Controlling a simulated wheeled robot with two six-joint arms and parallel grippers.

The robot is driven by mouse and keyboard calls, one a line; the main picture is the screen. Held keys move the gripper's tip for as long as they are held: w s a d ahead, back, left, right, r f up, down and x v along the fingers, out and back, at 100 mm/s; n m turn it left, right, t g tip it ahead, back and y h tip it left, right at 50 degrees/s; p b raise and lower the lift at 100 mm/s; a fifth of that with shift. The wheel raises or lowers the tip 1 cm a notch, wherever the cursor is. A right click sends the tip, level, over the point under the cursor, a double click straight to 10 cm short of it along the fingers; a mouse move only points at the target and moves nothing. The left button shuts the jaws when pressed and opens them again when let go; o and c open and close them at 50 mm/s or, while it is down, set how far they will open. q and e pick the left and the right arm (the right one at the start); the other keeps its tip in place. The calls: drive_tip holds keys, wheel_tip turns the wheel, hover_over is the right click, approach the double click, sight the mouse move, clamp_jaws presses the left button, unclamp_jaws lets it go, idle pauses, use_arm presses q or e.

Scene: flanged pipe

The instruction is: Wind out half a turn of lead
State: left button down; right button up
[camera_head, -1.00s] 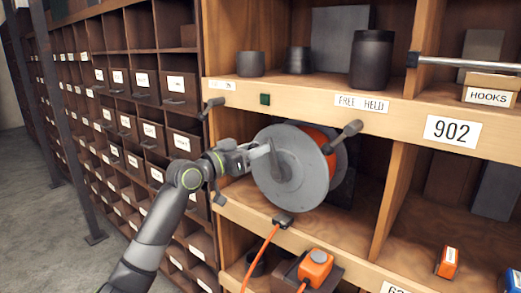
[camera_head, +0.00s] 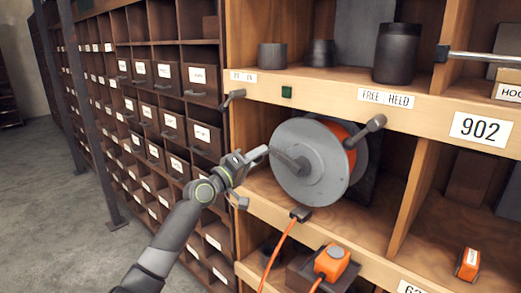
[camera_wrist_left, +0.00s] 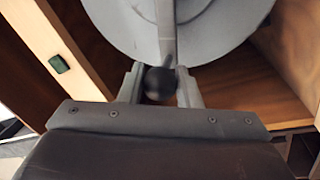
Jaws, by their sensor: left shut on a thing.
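A cable reel with a grey disc face (camera_head: 318,180) and orange lead wound behind it (camera_head: 342,131) stands in a shelf bay. A grey crank arm (camera_head: 290,161) runs from the disc's middle toward the upper left. My left gripper (camera_head: 262,154) is at the crank's outer end. In the left wrist view, a dark round knob (camera_wrist_left: 160,84) sits between the fingers of my left gripper (camera_wrist_left: 160,92), which is shut on it. The orange lead (camera_head: 278,252) hangs over the shelf edge from a dark piece (camera_head: 300,214). My right gripper is not in view.
Dark levers stand left (camera_head: 232,97) and upper right (camera_head: 375,123) of the reel. An orange box (camera_head: 332,262) sits below. Dark pots (camera_head: 397,54) stand on the shelf above. Shelf posts and drawers (camera_head: 200,139) flank the left. The floor (camera_head: 50,190) at far left is clear.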

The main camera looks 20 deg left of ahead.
use_arm(q)
drive_tip(key=f+n, duration=0.1)
drive_tip(key=f+n+p, duration=0.1)
drive_tip(key=n, duration=0.1)
drive_tip(key=shift+a+f+n+y, duration=0.2)
drive_tip(key=shift+n+y, duration=0.1)
drive_tip(key=shift+y, duration=0.1)
wheel_tip(320, 180, down, 7)
drive_tip(key=d+n+y+p, duration=0.2)
drive_tip(key=n+p, duration=0.3)
drive_tip(key=n, duration=0.5)
drive_tip(key=shift+s+y, duration=0.3)
drive_tip(key=c, duration=1.1)
unclamp_jaws()
drive_tip(key=shift+r, duration=0.1)
